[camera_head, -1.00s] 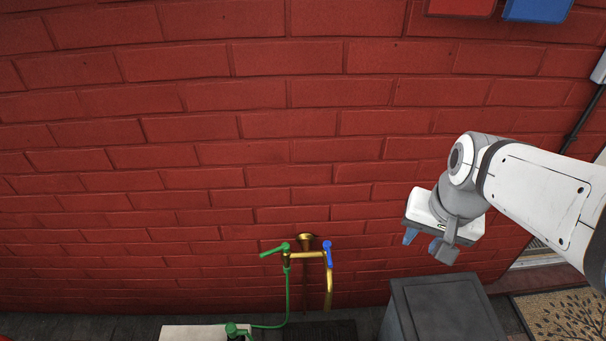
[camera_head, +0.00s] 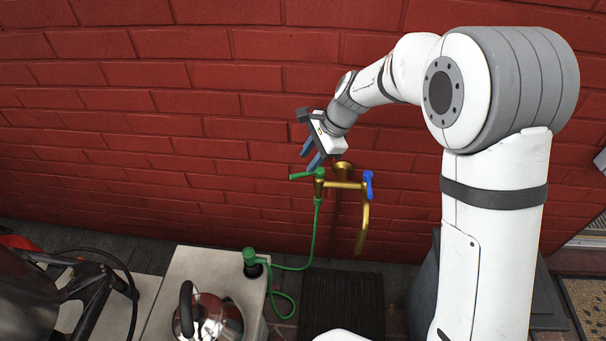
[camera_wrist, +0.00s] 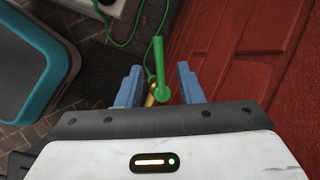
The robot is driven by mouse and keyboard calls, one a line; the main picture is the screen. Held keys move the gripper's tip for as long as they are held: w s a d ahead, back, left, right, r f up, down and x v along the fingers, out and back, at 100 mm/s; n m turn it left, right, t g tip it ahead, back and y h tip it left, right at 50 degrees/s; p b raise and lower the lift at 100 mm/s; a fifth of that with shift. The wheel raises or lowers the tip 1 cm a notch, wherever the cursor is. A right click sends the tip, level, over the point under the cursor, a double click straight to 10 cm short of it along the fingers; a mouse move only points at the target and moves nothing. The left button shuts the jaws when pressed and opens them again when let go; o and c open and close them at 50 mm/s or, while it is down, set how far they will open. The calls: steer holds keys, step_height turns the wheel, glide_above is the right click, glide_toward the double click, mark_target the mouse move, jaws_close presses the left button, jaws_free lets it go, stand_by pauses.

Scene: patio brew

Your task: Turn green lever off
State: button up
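The green lever (camera_head: 302,176) sits on the left end of a brass tap (camera_head: 342,185) on the brick wall. It sticks out to the left, roughly level. A blue lever (camera_head: 368,185) is on the tap's right end, upright. My gripper (camera_head: 310,160) is just above the green lever, its fingers pointing down toward it. In the wrist view my gripper (camera_wrist: 158,72) is open, with the green lever (camera_wrist: 158,60) showing between its two blue fingers. The lever appears apart from both fingers. I cannot tell whether the fingertips are level with it.
A green hose (camera_head: 314,235) runs from the tap to a green fitting (camera_head: 251,258) on a pale counter (camera_head: 200,268). A shiny kettle (camera_head: 218,320) stands there. The brick wall (camera_head: 230,130) is close behind the tap. A teal-rimmed bin (camera_wrist: 62,68) shows in the wrist view.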

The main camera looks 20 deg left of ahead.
mark_target(299, 174)
steer(key=b+x, duration=0.1)
steer(key=x, duration=0.4)
steer(key=shift+a+f, duration=0.15)
steer(key=shift+f, duration=0.25)
steer(key=shift+c, duration=0.3)
jaws_close()
